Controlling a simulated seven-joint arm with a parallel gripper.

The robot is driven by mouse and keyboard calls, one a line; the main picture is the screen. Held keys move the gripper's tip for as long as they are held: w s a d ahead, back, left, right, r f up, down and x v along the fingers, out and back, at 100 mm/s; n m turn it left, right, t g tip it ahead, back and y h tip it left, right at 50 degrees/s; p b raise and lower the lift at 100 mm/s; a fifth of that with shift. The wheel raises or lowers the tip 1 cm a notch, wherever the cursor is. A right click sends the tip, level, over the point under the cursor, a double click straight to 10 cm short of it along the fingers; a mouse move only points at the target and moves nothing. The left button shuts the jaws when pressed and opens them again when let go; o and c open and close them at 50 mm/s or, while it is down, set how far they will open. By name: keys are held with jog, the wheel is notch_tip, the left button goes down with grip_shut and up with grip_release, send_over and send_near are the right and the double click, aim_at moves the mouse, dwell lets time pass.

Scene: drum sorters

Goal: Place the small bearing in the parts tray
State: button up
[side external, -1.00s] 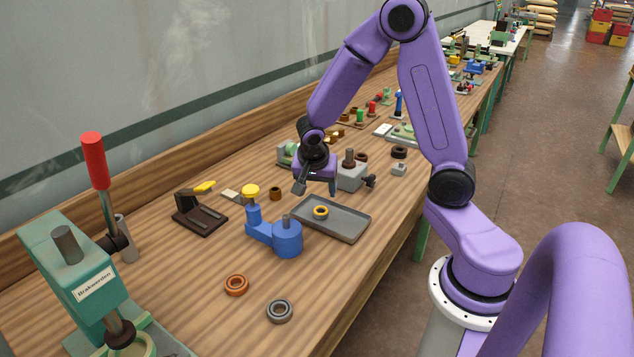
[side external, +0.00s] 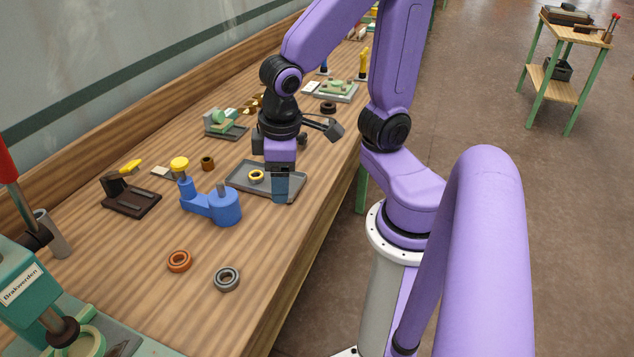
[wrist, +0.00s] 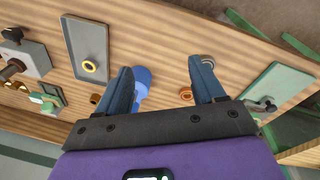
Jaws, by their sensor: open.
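The grey parts tray (side external: 240,184) lies flat on the wooden bench and also shows in the wrist view (wrist: 88,35). A small yellow ring (side external: 256,182), bearing-like, lies inside it. It shows in the wrist view too (wrist: 89,67). An orange ring bearing (side external: 179,267) and a grey ring bearing (side external: 227,285) lie on the bare bench nearer the camera. My gripper (side external: 280,190) appears over the tray's right part in the side view, fingers pointing down. In the wrist view the fingers (wrist: 160,68) are wide apart with nothing between them. The grey bearing is partly hidden there.
A blue fixture (side external: 222,208) with upright posts stands beside the tray. A brown bushing (side external: 208,163), a dark brown stand (side external: 130,200) and a green press (side external: 30,285) are also on the bench. Bare wood surrounds the orange and grey bearings.

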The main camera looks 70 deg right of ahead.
jog(key=s+a+r+n+g+y, duration=0.1)
jog(key=s+n, duration=0.6)
jog(key=s, duration=0.1)
jog(key=shift+a+r+n, duration=0.2)
jog(key=shift+a+n, duration=0.05)
jog(key=shift+n, duration=0.05)
dwell(0.7)
